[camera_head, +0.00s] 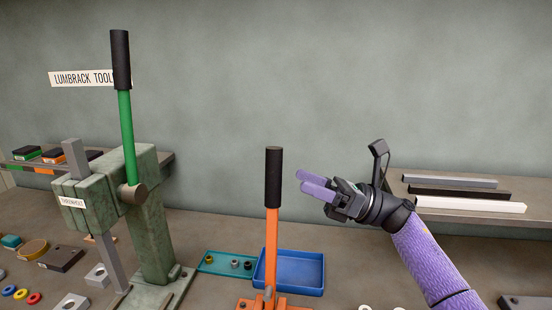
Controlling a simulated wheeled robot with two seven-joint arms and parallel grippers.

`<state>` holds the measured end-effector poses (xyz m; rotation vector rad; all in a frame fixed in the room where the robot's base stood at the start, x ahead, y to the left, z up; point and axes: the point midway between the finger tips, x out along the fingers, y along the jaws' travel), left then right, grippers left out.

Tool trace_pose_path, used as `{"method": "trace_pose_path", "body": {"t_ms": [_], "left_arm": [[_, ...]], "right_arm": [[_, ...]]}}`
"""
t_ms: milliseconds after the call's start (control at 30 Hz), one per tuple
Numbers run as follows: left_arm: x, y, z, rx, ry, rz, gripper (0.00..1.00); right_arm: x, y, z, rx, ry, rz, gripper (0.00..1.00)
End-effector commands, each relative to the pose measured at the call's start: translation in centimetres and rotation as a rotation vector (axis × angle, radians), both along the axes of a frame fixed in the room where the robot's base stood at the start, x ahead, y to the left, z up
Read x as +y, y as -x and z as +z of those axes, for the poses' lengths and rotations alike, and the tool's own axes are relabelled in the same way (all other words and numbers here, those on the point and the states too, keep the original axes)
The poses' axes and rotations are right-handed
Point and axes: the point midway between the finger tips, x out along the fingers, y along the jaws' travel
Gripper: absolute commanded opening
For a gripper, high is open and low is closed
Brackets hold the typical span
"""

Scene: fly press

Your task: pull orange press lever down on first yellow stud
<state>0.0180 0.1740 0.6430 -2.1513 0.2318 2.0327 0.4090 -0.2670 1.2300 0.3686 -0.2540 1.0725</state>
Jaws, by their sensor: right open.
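The orange press lever (271,250) stands upright near the middle, with a black grip (273,177) on top. Its orange press body (282,304) is cut off by the bottom edge, and I see no yellow stud under it. My right gripper (303,180), with purple fingers, points left at the height of the black grip. It is open and empty, a little to the right of the grip and apart from it in the picture. My left gripper is not in view.
A green press (150,225) with a tall green lever (127,135) stands at left. A blue tray (317,272) and a teal tray (205,268) lie behind the orange lever. A shelf (470,217) with bars is at right. Coloured rings (21,294) lie at lower left.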

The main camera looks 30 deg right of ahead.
Motion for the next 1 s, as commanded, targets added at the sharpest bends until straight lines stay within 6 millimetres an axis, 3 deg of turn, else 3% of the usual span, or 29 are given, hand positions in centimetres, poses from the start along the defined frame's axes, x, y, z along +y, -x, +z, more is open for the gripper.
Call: {"method": "trace_pose_path", "body": {"t_ms": [100,300,600,967,1000], "left_arm": [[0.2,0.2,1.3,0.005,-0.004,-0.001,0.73],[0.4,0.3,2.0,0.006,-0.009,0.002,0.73],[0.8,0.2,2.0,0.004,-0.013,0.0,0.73],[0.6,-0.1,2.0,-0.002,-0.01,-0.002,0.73],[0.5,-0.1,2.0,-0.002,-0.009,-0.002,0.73]], "right_arm": [[2.4,-1.3,1.7,-0.004,-0.002,0.003,0.76],[5.0,-2.8,2.6,-0.002,-0.002,0.001,0.76],[5.5,-3.1,2.6,0.0,0.0,0.0,0.76],[5.4,-3.1,2.6,0.0,0.0,0.0,0.01],[5.4,-3.1,2.6,0.0,0.0,0.0,0.0]]}}
